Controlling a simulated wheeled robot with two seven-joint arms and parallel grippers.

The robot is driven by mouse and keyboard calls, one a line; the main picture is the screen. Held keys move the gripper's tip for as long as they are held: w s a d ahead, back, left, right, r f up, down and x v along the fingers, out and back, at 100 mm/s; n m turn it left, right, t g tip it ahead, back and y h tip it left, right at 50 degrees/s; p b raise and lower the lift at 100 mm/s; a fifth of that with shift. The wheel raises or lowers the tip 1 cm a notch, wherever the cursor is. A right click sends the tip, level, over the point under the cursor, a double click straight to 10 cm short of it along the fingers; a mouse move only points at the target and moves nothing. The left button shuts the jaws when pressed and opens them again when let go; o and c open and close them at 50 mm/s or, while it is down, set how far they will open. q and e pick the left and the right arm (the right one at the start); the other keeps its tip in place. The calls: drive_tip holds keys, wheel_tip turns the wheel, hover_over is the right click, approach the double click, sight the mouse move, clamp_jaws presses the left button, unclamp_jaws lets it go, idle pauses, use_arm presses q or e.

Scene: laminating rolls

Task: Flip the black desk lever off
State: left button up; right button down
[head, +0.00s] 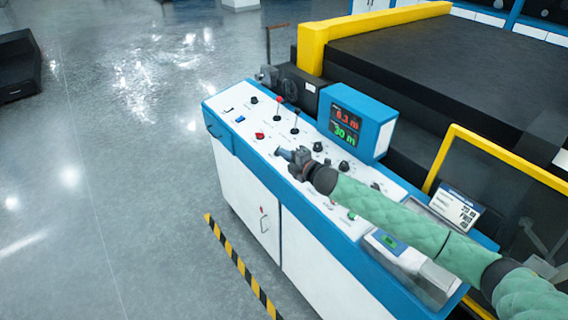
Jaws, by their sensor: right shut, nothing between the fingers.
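The control desk (228,133) is a white and blue console running diagonally through the middle of the head view. A black-knobbed lever (296,119) stands upright on its top, left of the display. A similar lever with a red knob (278,106) stands beside it, further left. My right gripper (282,153) reaches in from the lower right over the desk top. It is shut and empty, its fingertips below the black lever in the picture and apart from it. My left gripper is not in view.
A blue display box (372,122) with red and green digits rises on the desk's far side. Black knobs (344,167) and a red button (260,135) sit around the gripper. Yellow-framed machinery (313,50) stands behind.

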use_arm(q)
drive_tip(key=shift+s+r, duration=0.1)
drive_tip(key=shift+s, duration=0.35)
use_arm(e)
drive_tip(key=shift+s+a+f+m+h, duration=0.15)
drive_tip(key=shift+s+f+m, duration=0.1)
drive_tip(key=shift+s, duration=0.35)
drive_tip(key=shift+s+a+f+m+h, duration=0.15)
drive_tip(key=shift+s+m, duration=0.1)
drive_tip(key=shift+s, duration=0.3)
